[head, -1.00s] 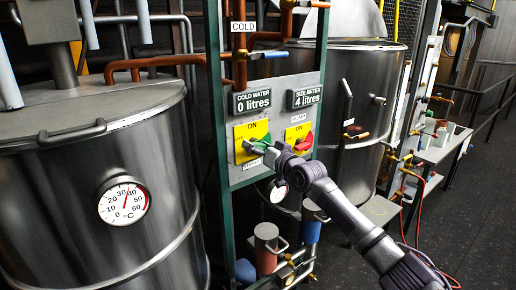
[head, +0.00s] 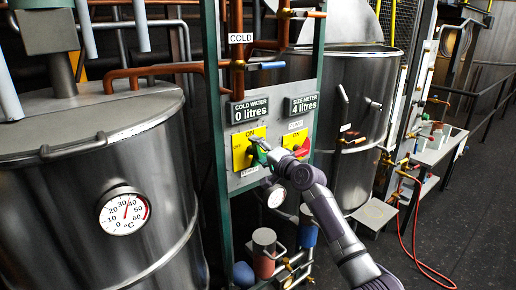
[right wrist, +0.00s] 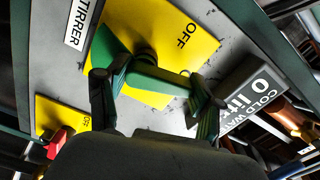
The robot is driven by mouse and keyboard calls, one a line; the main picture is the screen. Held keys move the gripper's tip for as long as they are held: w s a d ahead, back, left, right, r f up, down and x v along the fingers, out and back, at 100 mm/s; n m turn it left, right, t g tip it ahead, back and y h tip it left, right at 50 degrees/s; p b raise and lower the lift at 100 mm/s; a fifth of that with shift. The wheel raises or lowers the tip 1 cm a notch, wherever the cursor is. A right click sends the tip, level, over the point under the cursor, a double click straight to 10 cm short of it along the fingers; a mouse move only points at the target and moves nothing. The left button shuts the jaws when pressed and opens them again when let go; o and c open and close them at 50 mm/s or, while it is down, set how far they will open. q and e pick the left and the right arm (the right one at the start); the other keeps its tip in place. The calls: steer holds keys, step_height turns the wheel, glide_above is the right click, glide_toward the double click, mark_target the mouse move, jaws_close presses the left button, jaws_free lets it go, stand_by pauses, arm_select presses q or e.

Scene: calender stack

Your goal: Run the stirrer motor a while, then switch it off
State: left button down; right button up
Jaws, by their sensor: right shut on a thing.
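The stirrer switch has a yellow plate (head: 238,157) marked OFF at its left and ON at its top, with a green handle (right wrist: 158,80). My right gripper (head: 256,147) is at this switch. In the right wrist view its fingers (right wrist: 155,88) are shut on the green handle, one on each side. The handle lies pointing toward the cold water display side, which is the ON side. The gripper covers part of the handle and plate in the head view. My left gripper is not in view.
The pump switch with its red handle (head: 302,147) is just to the right. Above are the cold water display (head: 250,110), reading 0 litres, and the size meter display (head: 301,104), reading 4 litres. A steel tank with a thermometer (head: 124,210) stands at left.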

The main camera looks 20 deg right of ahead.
steer(key=shift+w+d+r+m+p, duration=0.1)
steer(key=shift+r+m+p, duration=0.2)
steer(key=shift+m, duration=0.5)
steer(key=shift+d+r+m+p, duration=0.1)
steer(key=shift+r+m+p, duration=0.2)
steer(key=shift+m, duration=0.5)
steer(key=o, duration=1.1)
steer(key=shift+w+a+f, duration=0.1)
steer(key=shift+w+f, duration=0.15)
steer(key=shift+o, duration=0.2)
steer(key=shift+a+f, duration=0.1)
steer(key=shift+f, duration=0.1)
steer(key=v, duration=1.2)
stand_by(3.5)
